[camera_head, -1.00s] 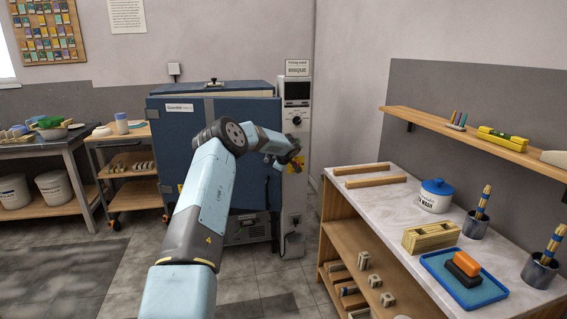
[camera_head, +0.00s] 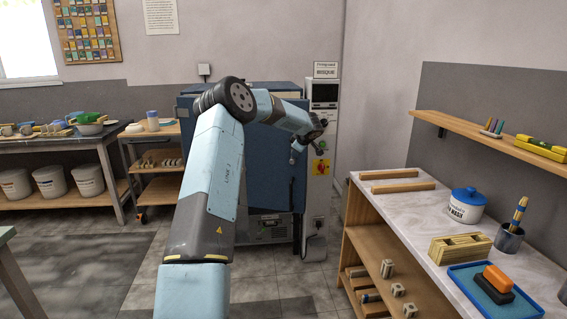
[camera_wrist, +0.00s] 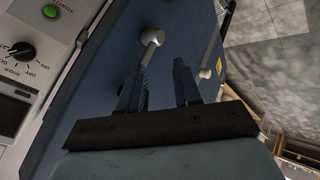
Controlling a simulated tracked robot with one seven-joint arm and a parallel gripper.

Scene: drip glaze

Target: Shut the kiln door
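The blue kiln (camera_head: 275,90) stands against the back wall, its door (camera_head: 262,175) facing me. My arm hides much of the door, and I cannot tell whether it stands slightly ajar. My gripper (camera_head: 308,142) is at the door's upper right side, near the control column. In the wrist view my gripper (camera_wrist: 160,82) has its two fingers apart with a gap between them, over the blue door face (camera_wrist: 100,75). A pale round-ended lever (camera_wrist: 152,37) shows beyond the left finger, and a second one (camera_wrist: 205,73) beside the right finger. I cannot tell whether either is touched.
The control column (camera_head: 322,150) with a red switch stands right of the door. A marble-topped workbench (camera_head: 410,205) is close on the right, with a wall shelf (camera_head: 480,135) above. A wheeled cart (camera_head: 155,180) and a table (camera_head: 70,145) stand left. The floor between is clear.

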